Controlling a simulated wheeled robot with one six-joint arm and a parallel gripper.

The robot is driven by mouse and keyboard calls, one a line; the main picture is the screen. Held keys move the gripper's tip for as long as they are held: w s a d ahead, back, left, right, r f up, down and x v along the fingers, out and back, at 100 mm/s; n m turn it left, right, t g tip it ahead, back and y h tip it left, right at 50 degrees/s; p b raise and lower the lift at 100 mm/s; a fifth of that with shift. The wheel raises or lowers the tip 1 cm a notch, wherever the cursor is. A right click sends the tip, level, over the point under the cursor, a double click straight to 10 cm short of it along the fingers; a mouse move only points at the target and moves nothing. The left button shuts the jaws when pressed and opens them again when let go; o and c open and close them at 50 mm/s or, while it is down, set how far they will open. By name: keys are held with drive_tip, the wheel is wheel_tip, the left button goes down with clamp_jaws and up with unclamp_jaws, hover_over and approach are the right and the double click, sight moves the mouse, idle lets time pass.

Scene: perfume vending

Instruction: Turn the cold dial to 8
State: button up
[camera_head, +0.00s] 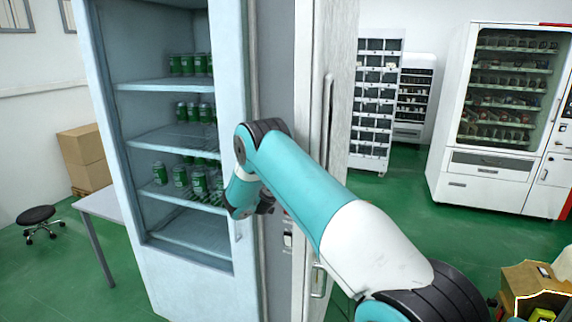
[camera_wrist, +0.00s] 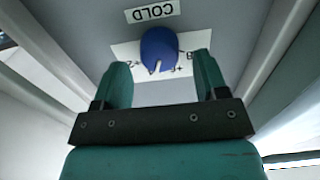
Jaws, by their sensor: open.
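The blue cold dial (camera_wrist: 159,45) sits on a white plate (camera_wrist: 122,50) in the wrist view, beside a label (camera_wrist: 152,12) reading COLD upside down. A pale notch on the dial points toward the bottom of the picture, slightly left. Small marks ring the dial; one on the right looks like 8, but most are too small to read. My gripper (camera_wrist: 161,62) is open, its teal fingers apart on the left and right below the dial. Nothing is between them, and I cannot tell whether they touch the dial. In the head view my arm hides the dial.
A tall open-fronted fridge (camera_head: 185,285) with green cans (camera_head: 180,177) stands left of my arm. A white door with a long handle (camera_head: 327,110) is close behind my arm. Cardboard boxes (camera_head: 85,160), a grey table (camera_head: 103,203) and a stool (camera_head: 36,215) are at left. A vending machine (camera_head: 490,160) is at right.

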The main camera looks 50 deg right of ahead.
drive_tip(key=shift+x, duration=0.85)
drive_tip(key=shift+c, duration=0.5)
drive_tip(key=c, duration=0.8)
drive_tip(key=shift+f+n+b, duration=0.2)
drive_tip(key=shift+n+b, duration=0.2)
drive_tip(key=shift+b, duration=0.1)
drive_tip(key=n+b, duration=1)
drive_tip(key=n, duration=0.5)
drive_tip(key=shift+w+a, duration=0.1)
drive_tip(key=shift+w, duration=0.1)
drive_tip(key=shift+n, duration=0.3)
